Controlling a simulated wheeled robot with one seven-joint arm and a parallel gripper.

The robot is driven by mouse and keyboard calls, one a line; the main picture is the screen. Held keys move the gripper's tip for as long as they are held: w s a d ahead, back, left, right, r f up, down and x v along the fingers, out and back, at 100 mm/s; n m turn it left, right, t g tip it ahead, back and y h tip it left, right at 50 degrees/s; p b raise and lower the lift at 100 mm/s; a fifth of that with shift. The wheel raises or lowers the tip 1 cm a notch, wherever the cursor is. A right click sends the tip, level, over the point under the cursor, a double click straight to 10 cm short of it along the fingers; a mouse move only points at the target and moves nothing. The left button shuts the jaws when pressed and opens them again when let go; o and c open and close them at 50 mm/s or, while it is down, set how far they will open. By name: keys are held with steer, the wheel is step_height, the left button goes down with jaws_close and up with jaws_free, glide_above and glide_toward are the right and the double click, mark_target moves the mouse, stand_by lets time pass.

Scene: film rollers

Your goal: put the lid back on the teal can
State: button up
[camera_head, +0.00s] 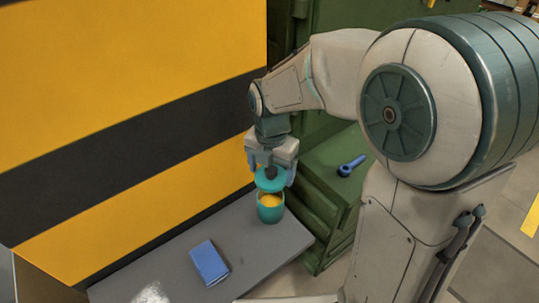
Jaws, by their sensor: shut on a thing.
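The teal can (270,214) stands upright on the grey table near its far right corner. Its top is open and something yellow shows inside. My gripper (270,174) is directly above the can, pointing down. It is shut on the teal lid (269,184), gripping it from the top by what looks like a dark knob. The lid is tilted and sits just above the can's rim. I cannot tell whether its far edge touches the can.
A blue box-like object (209,263) lies on the grey table (160,270), left of the can. A yellow and black striped panel (130,120) rises behind the table. A green cabinet (325,195) with a blue tool (351,165) on it stands to the right.

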steer(key=shift+s+a+f+b, duration=0.1)
steer(key=shift+s+f+b, duration=0.15)
steer(key=shift+f+b, duration=2.15)
steer(key=shift+f, duration=0.75)
steer(key=shift+w+f, duration=0.1)
steer(key=shift+f, duration=0.05)
steer(key=o, duration=1)
steer(key=shift+c, duration=0.2)
steer(key=shift+r+p, duration=2.75)
steer(key=shift+r, duration=0.8)
